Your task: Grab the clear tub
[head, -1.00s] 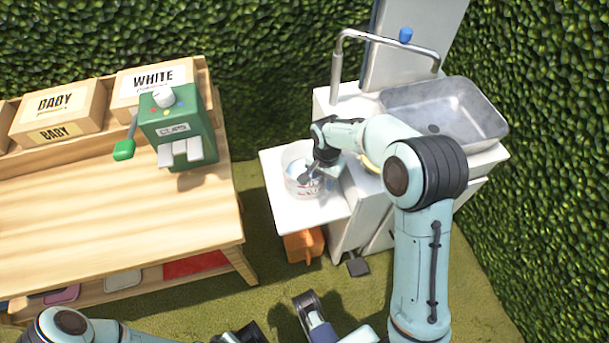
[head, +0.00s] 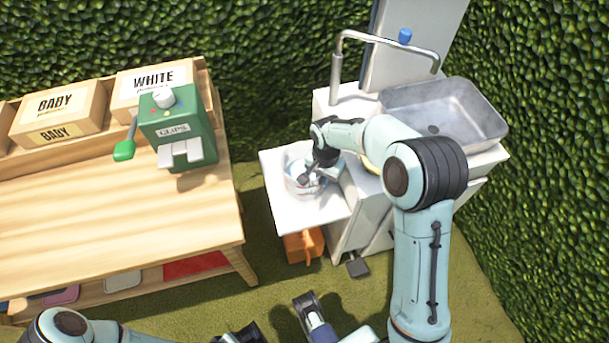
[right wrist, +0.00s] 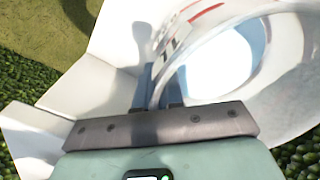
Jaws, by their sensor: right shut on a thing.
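The clear tub (head: 299,180) is a round see-through container with red and dark print on its side. It stands on the white side shelf beside the sink in the head view. It fills the upper right of the right wrist view (right wrist: 285,100). My right gripper (right wrist: 160,88) is shut on the tub's wall at the rim, with the wall between its blue fingers. In the head view my right gripper (head: 312,180) covers part of the tub. Parts of my left arm show at the bottom edge of the head view; its jaw state is unclear.
The white cabinet (head: 350,215) with a metal sink (head: 445,108) and tap (head: 338,75) stands right beside the tub. A wooden table (head: 110,225) at the left holds boxes and a green clips dispenser (head: 178,130). Grass floor lies between them. Hedges close the back and right.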

